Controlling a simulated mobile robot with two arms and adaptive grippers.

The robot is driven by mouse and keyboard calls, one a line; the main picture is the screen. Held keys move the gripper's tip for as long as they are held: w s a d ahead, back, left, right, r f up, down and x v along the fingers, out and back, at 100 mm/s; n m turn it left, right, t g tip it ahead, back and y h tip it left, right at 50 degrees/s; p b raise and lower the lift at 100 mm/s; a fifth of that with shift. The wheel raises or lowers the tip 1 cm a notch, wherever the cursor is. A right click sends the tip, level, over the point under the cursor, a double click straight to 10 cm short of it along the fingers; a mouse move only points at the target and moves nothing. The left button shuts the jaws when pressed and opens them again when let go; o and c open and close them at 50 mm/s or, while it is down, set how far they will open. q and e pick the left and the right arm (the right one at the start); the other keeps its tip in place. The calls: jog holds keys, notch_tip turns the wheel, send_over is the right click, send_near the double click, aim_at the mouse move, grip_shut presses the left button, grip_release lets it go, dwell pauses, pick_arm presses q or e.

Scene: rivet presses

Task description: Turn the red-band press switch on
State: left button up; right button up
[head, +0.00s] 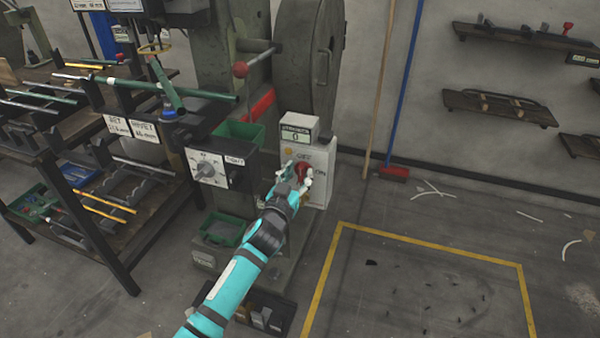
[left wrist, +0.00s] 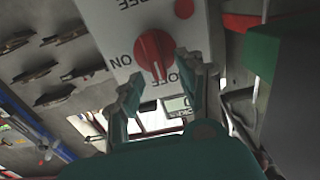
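The red-band press (head: 232,60) is a grey-green machine with a red band (head: 258,104) on its body. Its white switch panel (head: 322,158) carries a red rotary knob (left wrist: 154,52) with ON and OFF labels, upside down in the left wrist view. The knob also shows in the head view (head: 302,170), partly hidden by the gripper. A pale line on the knob points down in the left wrist view, nearer the partly covered OFF label. My left gripper (head: 298,176) is open at the panel, its fingers on either side of the knob; contact is unclear. My right gripper is out of view.
A counter box (head: 299,128) sits above the panel. A grey dial box (head: 212,170) and green bins (head: 222,229) are left of it. A rack of tools (head: 100,160) stands further left. A yellow-marked floor area (head: 420,241) lies open at right.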

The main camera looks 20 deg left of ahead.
pick_arm(q)
jog(key=shift+w, duration=0.85)
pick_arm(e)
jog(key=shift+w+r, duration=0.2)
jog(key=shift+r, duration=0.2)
pick_arm(q)
jog(key=shift+c, duration=0.4)
grip_shut()
